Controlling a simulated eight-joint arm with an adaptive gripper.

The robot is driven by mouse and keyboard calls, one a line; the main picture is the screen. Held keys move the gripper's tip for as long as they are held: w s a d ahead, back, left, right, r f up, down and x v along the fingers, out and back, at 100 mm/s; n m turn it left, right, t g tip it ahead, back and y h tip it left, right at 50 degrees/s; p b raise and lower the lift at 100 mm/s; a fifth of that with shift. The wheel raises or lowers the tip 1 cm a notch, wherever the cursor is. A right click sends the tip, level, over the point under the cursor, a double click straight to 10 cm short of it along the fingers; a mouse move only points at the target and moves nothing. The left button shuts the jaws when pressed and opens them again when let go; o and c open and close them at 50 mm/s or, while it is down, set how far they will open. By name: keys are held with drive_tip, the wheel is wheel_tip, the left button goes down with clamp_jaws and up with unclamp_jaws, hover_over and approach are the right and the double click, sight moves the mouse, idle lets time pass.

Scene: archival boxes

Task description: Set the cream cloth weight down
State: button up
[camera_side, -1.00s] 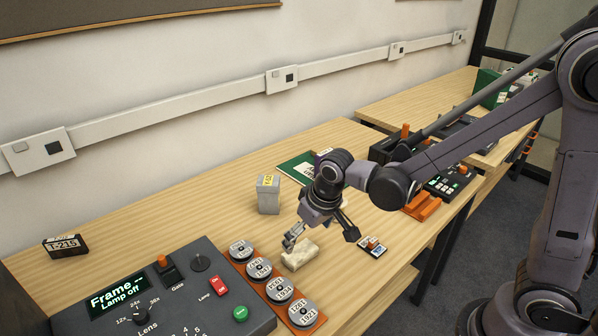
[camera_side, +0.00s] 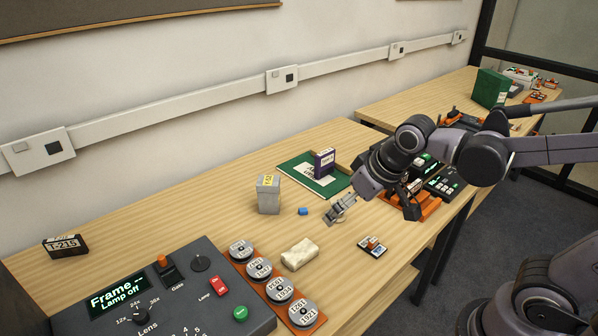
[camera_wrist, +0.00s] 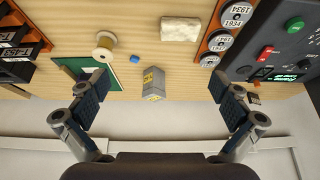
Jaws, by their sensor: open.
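The cream cloth weight (camera_side: 300,254) lies flat on the wooden table, just right of the orange rack of round reels. It also shows at the top of the wrist view (camera_wrist: 181,29). My gripper (camera_side: 340,208) is up and to the right of the weight, above the table and apart from it. In the wrist view the two fingers (camera_wrist: 160,98) are spread wide with nothing held between them.
A grey box with a yellow label (camera_side: 268,194) stands behind the weight. A small blue object (camera_side: 303,211) lies beside it. A small dark-based device (camera_side: 373,247) is right of the weight. The control panel (camera_side: 165,290) fills the front left.

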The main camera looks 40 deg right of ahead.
drive_tip(key=shift+t, duration=0.9)
drive_tip(key=s+d, duration=0.2)
drive_tip(key=s, duration=0.1)
drive_tip(key=s+d+r, duration=0.1)
drive_tip(key=shift+s, duration=0.3)
idle(0.3)
